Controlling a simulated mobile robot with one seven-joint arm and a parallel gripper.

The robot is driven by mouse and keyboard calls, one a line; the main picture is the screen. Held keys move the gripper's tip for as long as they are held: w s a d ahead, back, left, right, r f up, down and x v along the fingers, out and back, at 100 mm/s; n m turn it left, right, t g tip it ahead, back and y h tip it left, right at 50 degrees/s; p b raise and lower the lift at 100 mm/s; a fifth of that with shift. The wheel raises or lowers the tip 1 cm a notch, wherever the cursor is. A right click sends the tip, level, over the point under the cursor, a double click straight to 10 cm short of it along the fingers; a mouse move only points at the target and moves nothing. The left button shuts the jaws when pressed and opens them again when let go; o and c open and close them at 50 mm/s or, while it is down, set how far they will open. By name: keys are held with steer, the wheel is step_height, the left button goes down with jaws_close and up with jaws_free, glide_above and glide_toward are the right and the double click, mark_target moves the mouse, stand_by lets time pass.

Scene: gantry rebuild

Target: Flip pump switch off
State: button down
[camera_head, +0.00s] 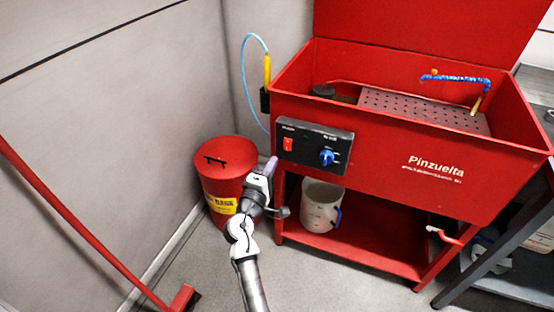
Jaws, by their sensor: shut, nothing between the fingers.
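The red parts washer (390,150) stands right of centre with its lid up. A black control panel (314,146) sits on the left of its front face. On the panel are a small red rocker switch (288,144) at the left and a blue knob (326,156) at the right. The labels are too small to read, and I cannot tell which way the rocker is set. My gripper (271,166) is shut and empty, pointing up just below and left of the panel's red switch. A small gap seems to separate it from the switch, though depth is hard to judge.
A red waste can (225,172) stands left behind my gripper. A white bucket (320,205) sits on the washer's lower shelf (350,248). A blue hose (244,80) hangs at the washer's left side. A red slanted bar (80,225) crosses the left. Floor is clear near my arm.

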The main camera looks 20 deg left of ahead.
steer(key=shift+s+a+r, duration=0.1)
steer(key=shift+s+r, duration=0.1)
steer(key=shift+s, duration=0.95)
steer(key=shift+s+r, duration=0.15)
steer(key=shift+s, duration=0.95)
